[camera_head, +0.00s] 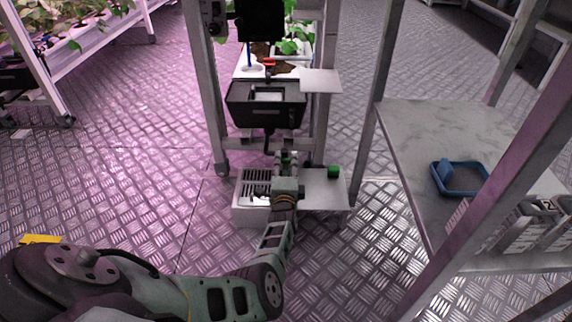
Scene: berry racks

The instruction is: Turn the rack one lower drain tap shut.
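The rack (213,90) stands in the upper middle, with a black tub (266,116) on it. A dark drain fitting (268,143) hangs under the tub. It looks like the lower drain tap, but its handle is too small to make out. My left gripper (286,158) reaches in from the lower left and is just below and right of this fitting. Its fingers are small and dark, so I cannot tell whether they touch the fitting or how far apart they are. My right gripper is not in view.
A pale box with a slotted top (247,214) stands low beneath the gripper. Beside it is a low shelf with a green cap (333,172). Ribbed floor lies open on the left.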

